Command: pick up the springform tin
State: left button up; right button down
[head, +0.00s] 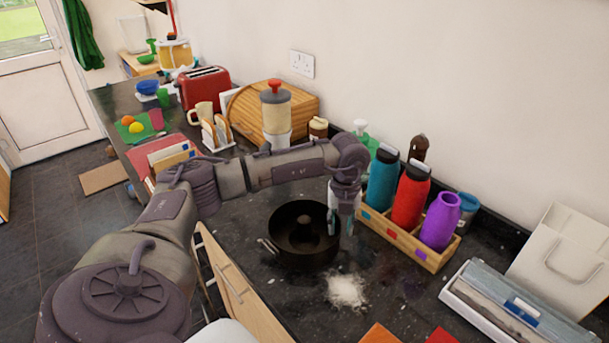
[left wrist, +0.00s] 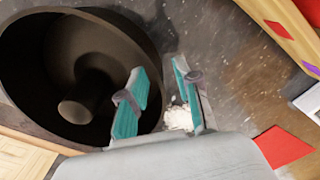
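The springform tin (head: 290,256) is a dark round pan with a central tube and a clasp on its left side. It stands upright on the dark granite worktop. In the left wrist view the tin (left wrist: 45,50) fills the left side, seen from above. My left gripper (head: 341,228) points down at the tin's right edge. In the left wrist view its teal fingers (left wrist: 164,95) are apart, one over the tin's inside and one outside the wall. Nothing shows clamped between them; contact with the rim cannot be told. My right gripper is not in view.
A wooden crate (head: 400,238) with teal, red and purple bottles stands close right of the gripper. A white powder patch (head: 346,291) lies in front of the tin. A box (head: 500,305) and paper bag (head: 560,255) stand at right. The worktop's front edge is left of the tin.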

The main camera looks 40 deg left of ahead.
pick_arm(q)
jog(key=shift+f, duration=0.3)
grip_shut()
jog(key=shift+r, duration=0.1)
jog(key=shift+r, duration=0.15)
notch_tip(320, 180, up, 2)
jog(key=shift+r+b, duration=0.1)
jog(key=shift+b, duration=0.45)
jog(key=s+d+r+b, duration=0.3)
jog(key=s+d+r, duration=0.4)
jog(key=d+r, duration=0.1)
jog(key=shift+s+d+r, duration=0.25)
jog(key=shift+s+d, duration=0.1)
jog(key=shift+d, duration=0.1)
